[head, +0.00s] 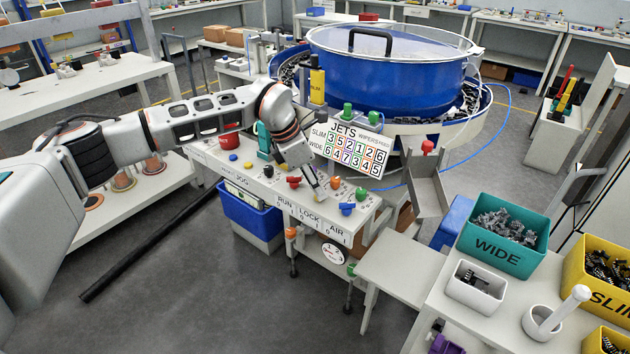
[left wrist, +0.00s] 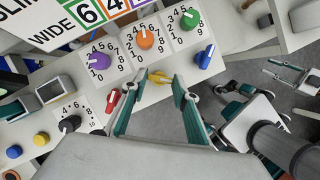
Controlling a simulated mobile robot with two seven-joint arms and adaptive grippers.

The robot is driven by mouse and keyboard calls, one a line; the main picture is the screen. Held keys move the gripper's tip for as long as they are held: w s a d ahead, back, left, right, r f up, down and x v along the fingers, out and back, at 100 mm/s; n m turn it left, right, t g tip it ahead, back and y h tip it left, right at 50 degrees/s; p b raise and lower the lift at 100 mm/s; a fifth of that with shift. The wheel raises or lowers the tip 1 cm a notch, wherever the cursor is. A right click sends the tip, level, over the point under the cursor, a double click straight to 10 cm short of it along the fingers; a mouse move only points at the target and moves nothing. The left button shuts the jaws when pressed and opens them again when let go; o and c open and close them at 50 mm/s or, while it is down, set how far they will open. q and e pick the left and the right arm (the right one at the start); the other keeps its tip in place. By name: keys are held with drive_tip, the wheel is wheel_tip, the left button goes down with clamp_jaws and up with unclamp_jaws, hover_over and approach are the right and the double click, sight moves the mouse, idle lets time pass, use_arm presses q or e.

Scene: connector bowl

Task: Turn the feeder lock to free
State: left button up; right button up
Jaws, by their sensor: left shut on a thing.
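The feeder lock is a yellow knob (left wrist: 160,77) on the front panel, between a red knob (left wrist: 112,101) and a blue knob (left wrist: 205,57) in the left wrist view. In the head view the word LOCK stands on the panel edge below this place, between RUN and AIR, and my gripper mostly hides the knob. My left gripper (head: 318,193) reaches down onto the panel. In the left wrist view its two fingers (left wrist: 160,84) are on either side of the yellow knob, shut on it.
The red knob (head: 293,181) and blue knob (head: 347,208) stand close on both sides. Purple, orange and green dials (left wrist: 189,19) sit behind, under the JETS board (head: 350,143). The large blue bowl feeder (head: 390,80) stands behind; bins fill the right.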

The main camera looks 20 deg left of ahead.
use_arm(q)
drive_tip(key=n+p, duration=0.2)
drive_tip(key=shift+s+d+r+n+t+y, duration=0.15)
drive_tip(key=shift+r+n+t+y, duration=0.05)
drive_tip(key=shift+n+t+y, duration=0.2)
drive_tip(key=shift+f+n, duration=0.1)
drive_tip(key=shift+n, duration=0.7)
drive_tip(key=shift+d+n+t+y+p, duration=0.15)
drive_tip(key=shift+n+t+y+p, duration=0.2)
drive_tip(key=shift+n+y, duration=0.45)
drive_tip(key=shift+o, duration=0.2)
drive_tip(key=n, duration=0.2)
drive_tip(key=n+y, duration=0.1)
drive_tip(key=n, duration=0.2)
drive_tip(key=shift+d+f+t+b, duration=0.1)
drive_tip(key=shift+d+t+b, duration=0.05)
drive_tip(key=shift+t+b, duration=0.15)
drive_tip(key=n+y, duration=0.2)
drive_tip(key=n, duration=0.3)
drive_tip(key=shift+d+b, duration=0.15)
drive_tip(key=shift+b, duration=0.15)
use_arm(e)
wheel_tip(320, 180, up, 2)
drive_tip(key=shift+w+r, duration=0.15)
use_arm(q)
drive_tip(key=shift+c, duration=0.2)
drive_tip(key=o, duration=1.1)
